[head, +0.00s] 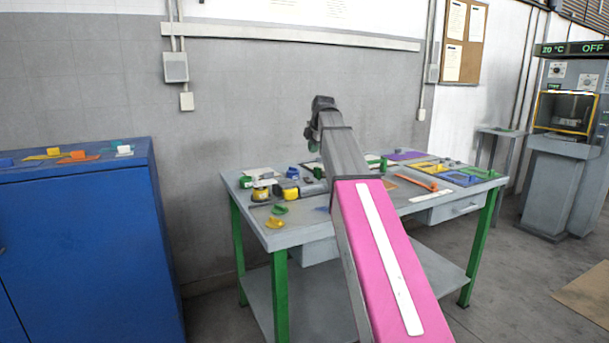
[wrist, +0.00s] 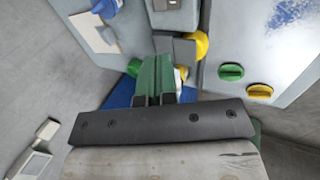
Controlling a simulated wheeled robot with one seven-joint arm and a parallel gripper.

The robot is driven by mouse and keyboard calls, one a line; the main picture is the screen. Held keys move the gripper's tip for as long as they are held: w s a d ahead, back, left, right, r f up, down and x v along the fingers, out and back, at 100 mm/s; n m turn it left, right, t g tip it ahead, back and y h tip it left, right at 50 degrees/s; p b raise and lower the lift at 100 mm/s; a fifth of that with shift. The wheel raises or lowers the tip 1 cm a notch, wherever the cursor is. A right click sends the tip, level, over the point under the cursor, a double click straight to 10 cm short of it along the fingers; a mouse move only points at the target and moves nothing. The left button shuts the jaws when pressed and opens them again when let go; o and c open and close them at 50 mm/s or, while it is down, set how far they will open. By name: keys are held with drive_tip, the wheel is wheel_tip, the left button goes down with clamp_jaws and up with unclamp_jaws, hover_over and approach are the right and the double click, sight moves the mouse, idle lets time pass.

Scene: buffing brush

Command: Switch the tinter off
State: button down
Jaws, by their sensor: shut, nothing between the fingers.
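No thing in view is clearly labelled as the tinter. A grey machine (head: 568,115) at the far right of the head view has a yellow-framed window and a green display reading "20 °C" and "OFF". My gripper (head: 312,138) is over the back of the workbench (head: 225,180), far left of that machine and partly hidden by my arm. In the wrist view my gripper (wrist: 154,62) has its green fingers together, with nothing held. Just beyond the fingertips is a dark grey block with a yellow rounded end (wrist: 202,43); I cannot tell whether they touch.
Small coloured items cover the bench, including a yellow piece (head: 274,222) and an orange bar (head: 417,182). The wrist view shows a green disc (wrist: 231,72) and a yellow disc (wrist: 260,91). A blue cabinet (head: 85,250) stands left.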

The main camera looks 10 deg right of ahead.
sight(306, 179)
drive_tip(key=shift+f, duration=0.1)
drive_tip(key=x, duration=1.3)
drive_tip(key=shift+w+a+f, duration=0.1)
drive_tip(key=shift+w+f, duration=0.05)
drive_tip(key=shift+f, duration=0.2)
drive_tip(key=shift+w, duration=0.1)
drive_tip(key=shift+w+a+f+g, duration=0.1)
drive_tip(key=shift+w+f+g, duration=0.15)
drive_tip(key=shift+g, duration=0.25)
drive_tip(key=shift+s+f, duration=0.1)
drive_tip(key=shift+s, duration=0.25)
